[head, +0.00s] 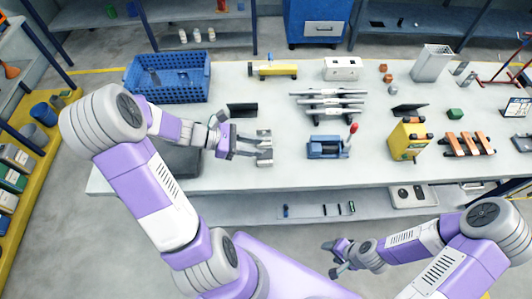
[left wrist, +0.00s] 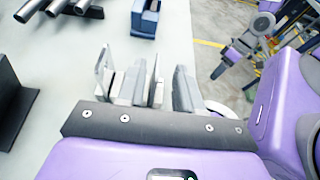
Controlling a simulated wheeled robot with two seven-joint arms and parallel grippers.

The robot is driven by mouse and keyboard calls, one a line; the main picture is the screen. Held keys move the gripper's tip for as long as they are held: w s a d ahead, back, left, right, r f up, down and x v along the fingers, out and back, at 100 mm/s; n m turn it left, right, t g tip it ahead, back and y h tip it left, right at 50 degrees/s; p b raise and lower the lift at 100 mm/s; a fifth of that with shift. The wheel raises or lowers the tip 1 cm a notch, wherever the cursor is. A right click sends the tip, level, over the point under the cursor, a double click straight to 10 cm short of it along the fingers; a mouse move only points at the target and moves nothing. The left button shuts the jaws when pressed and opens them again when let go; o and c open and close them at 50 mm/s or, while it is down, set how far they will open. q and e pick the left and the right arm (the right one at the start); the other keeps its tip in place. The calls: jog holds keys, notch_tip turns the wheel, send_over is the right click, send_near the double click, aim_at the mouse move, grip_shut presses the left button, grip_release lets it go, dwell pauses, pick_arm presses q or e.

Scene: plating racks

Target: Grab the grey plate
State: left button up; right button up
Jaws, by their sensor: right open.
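Upright light grey pieces (head: 264,158) stand at the tabletop's near edge, at the tip of my left gripper (head: 258,146). In the left wrist view, a thin upright grey plate (left wrist: 153,82) shows among similar grey pieces, in front of my left gripper (left wrist: 148,90). The grey parts look alike, so I cannot tell which are fingers and whether they touch the plate. My right gripper (head: 337,259) is open and empty, low in front of the table.
A blue vise-like tool (head: 325,147) with a red knob and a rack of grey tubes (head: 330,103) stand right of my left gripper. A dark upright panel (head: 242,110) stands behind it. A blue crate (head: 168,78) is at the back left. The table's front edge is close.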

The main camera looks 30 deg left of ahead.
aim_at(263, 148)
pick_arm(q)
jog(key=x, duration=0.4)
jog(key=shift+a+f+b, duration=0.1)
jog(key=shift+f+b, duration=0.05)
jog(key=shift+b, duration=0.2)
grip_shut()
